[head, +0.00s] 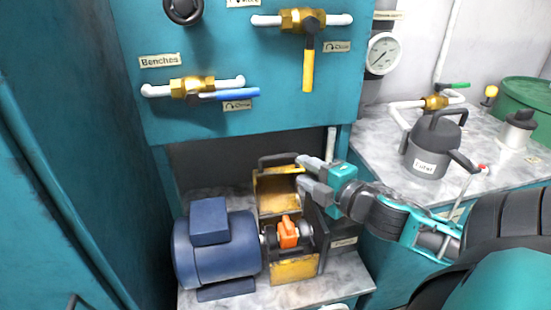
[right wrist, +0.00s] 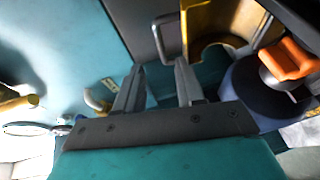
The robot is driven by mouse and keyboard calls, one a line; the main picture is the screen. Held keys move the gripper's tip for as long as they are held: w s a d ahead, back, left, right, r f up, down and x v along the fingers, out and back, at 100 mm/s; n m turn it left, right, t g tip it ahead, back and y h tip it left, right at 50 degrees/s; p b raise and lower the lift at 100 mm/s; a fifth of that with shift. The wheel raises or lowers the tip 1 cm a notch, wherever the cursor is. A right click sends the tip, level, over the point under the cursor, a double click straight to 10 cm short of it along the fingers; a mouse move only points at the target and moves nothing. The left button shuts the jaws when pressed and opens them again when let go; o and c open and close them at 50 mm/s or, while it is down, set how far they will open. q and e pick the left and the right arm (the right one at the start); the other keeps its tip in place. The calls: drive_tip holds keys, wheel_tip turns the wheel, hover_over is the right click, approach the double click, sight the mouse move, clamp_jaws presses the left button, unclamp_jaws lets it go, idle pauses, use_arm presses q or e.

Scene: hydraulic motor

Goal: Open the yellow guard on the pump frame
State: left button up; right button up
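The yellow guard (head: 277,192) stands raised at the back of the pump frame (head: 296,270) in the head view, with the orange coupling (head: 288,232) uncovered in front of it. Its dark handle (head: 278,160) is at the top. My right gripper (head: 305,172) is just right of the guard's upper edge. In the right wrist view, the gripper (right wrist: 158,82) has its fingers apart with nothing between them. The guard (right wrist: 222,22) and its handle (right wrist: 168,38) lie beyond the fingertips, apart from them. My left gripper is not in view.
A blue motor (head: 215,248) sits left of the frame on a marble-look base. A teal panel (head: 200,120) with yellow-handled and blue-handled valves overhangs behind. A grey can (head: 434,145) and a gauge (head: 382,53) are at right.

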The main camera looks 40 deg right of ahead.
sight(282, 158)
drive_tip(key=w, duration=0.3)
drive_tip(key=w+f+b, duration=0.1)
drive_tip(key=w, duration=0.2)
drive_tip(key=w+d+b, duration=0.1)
drive_tip(key=w, duration=0.3)
drive_tip(key=shift+f, duration=0.35)
drive_tip(key=shift+w+d+f, duration=0.1)
drive_tip(key=shift+w+f, duration=0.05)
drive_tip(key=shift+w, duration=0.7)
clamp_jaws()
